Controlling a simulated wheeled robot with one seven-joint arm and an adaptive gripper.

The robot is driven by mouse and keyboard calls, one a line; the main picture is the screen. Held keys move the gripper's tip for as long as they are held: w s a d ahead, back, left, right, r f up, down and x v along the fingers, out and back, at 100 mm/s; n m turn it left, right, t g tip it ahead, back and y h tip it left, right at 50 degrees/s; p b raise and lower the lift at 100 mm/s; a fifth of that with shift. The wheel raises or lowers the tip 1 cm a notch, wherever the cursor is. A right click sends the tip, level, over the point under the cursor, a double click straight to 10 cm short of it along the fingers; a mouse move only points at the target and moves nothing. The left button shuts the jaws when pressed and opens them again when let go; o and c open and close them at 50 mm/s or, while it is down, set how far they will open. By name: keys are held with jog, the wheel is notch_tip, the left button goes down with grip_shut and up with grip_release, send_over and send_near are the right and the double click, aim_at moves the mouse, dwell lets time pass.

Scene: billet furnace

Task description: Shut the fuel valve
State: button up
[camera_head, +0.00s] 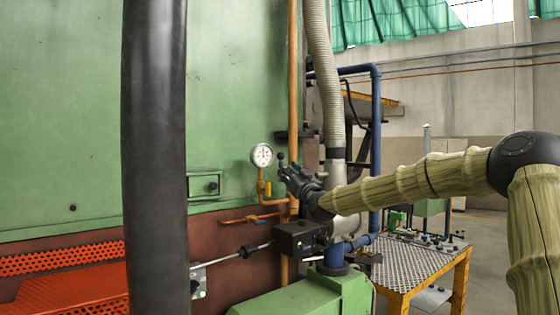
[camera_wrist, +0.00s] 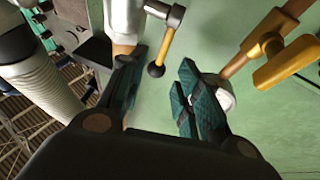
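The fuel valve is most likely the lever valve on the orange pipe. In the wrist view its yellow lever (camera_wrist: 168,45) runs from a grey hub (camera_wrist: 164,11) down to a black ball knob (camera_wrist: 156,70). My gripper (camera_wrist: 163,61) is open, with the knob showing between its two fingers; I cannot tell whether either finger touches it. In the head view my gripper (camera_head: 284,170) is in front of the orange pipe (camera_head: 293,75), right of the gauge. A small dark ball (camera_head: 281,156) shows at its tip; most of the valve is hidden there.
A white dial gauge (camera_head: 262,155) with a small yellow cock (camera_head: 267,189) stands just left of my gripper. A black actuator box (camera_head: 300,238) sits below. A grey corrugated hose (camera_head: 322,70) and blue pipe (camera_head: 376,150) are close on the right. The green furnace wall (camera_head: 225,100) lies behind.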

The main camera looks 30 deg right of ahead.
jog(key=shift+p+x, duration=1.4)
jog(key=shift+x, duration=2.15)
jog(key=shift+r, duration=0.1)
grip_shut()
